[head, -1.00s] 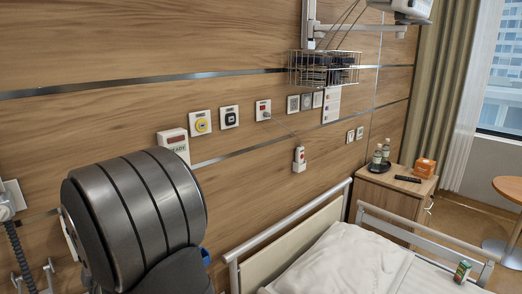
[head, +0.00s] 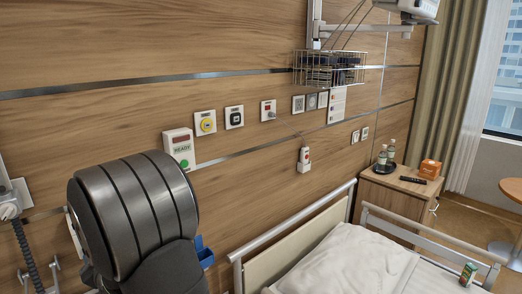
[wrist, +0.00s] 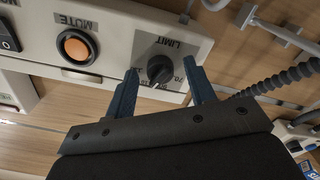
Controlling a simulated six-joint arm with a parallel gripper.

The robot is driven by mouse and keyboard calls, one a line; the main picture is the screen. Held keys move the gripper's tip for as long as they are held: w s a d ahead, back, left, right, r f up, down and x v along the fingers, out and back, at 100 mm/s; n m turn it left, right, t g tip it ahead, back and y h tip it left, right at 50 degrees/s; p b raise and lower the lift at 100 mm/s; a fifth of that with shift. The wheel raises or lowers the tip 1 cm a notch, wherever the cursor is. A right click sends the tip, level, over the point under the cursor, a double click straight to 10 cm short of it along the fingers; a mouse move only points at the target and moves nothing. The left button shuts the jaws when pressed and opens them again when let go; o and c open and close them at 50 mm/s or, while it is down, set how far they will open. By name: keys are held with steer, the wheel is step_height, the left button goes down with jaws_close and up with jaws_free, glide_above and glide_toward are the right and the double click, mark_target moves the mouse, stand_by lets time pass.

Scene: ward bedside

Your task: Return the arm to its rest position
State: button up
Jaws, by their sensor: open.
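My gripper (wrist: 161,67) shows in the wrist view with its two dark blue fingers apart. Between the fingertips is a black LIMIT knob (wrist: 160,69) on a pale panel (wrist: 118,50). The fingers look close to the panel; I cannot tell if they touch the knob. Nothing is held. In the head view my dark grey arm fills the lower left, and the gripper's fingers cannot be made out there.
The panel also has an orange MUTE button (wrist: 76,47). A ribbed grey hose (wrist: 285,80) runs at right. In the head view a READY box (head: 179,148) is on the wall beside my arm. A bed (head: 345,262) and bedside cabinet (head: 392,194) stand to the right.

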steer(key=s+d+m, duration=0.1)
steer(key=s+d, duration=0.5)
steer(key=shift+s+m, duration=0.15)
steer(key=shift+m, duration=0.15)
steer(key=shift+o, duration=0.2)
steer(key=shift+d, duration=0.1)
